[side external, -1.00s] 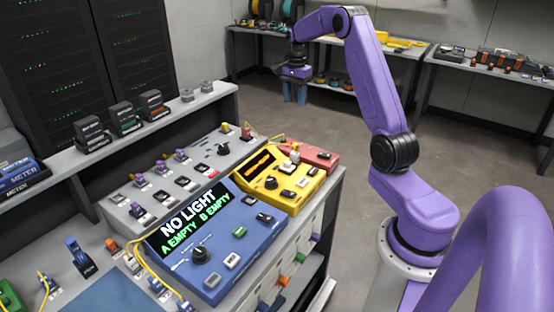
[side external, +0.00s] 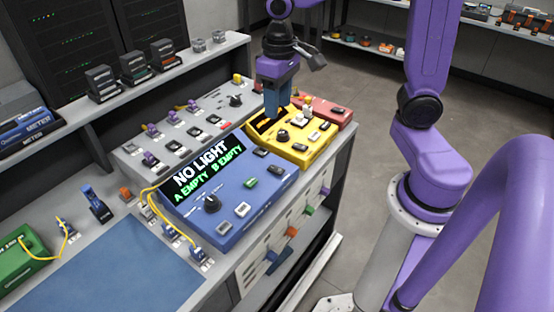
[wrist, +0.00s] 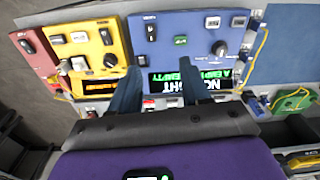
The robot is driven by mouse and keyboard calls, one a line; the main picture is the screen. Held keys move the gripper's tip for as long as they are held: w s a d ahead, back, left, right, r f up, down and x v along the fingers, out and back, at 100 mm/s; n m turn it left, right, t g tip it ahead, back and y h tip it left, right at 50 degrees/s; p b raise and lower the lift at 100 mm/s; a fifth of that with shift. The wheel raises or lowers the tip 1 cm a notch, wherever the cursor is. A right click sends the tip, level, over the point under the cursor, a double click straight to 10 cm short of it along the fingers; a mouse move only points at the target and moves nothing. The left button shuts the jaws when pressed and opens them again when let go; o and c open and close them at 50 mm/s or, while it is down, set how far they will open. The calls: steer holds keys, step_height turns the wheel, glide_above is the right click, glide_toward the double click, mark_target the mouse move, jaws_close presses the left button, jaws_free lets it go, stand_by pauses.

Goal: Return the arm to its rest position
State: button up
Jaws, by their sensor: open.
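My gripper (side external: 271,112) hangs pointing down over the bench, beside the back edge of the blue light meter box (side external: 238,210) and left of the yellow box (side external: 300,150). In the wrist view its two dark blue fingers stand apart with nothing between them (wrist: 158,84). The blue box also shows in the wrist view (wrist: 183,48), upside down, with its screen partly behind a finger. The screen in the side view reads NO LIGHT, A EMPTY, B EMPTY. My arm rises from its base at the right and reaches left out of the top of the picture.
A grey panel (side external: 188,128) with several small switches lies behind the blue box. A red box (side external: 332,112) sits beyond the yellow one. A green box (side external: 22,248) with yellow cable is at the left, near a blue mat (side external: 105,268). A shelf (side external: 140,95) holds several dark modules.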

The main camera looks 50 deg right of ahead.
steer(key=s+f+n, duration=0.1)
steer(key=s+n, duration=0.4)
steer(key=s, duration=0.4)
steer(key=s+a+f+n, duration=0.1)
steer(key=s+n, duration=0.5)
steer(key=s, duration=0.3)
steer(key=shift+s+a+f, duration=0.25)
steer(key=shift+s+a, duration=0.05)
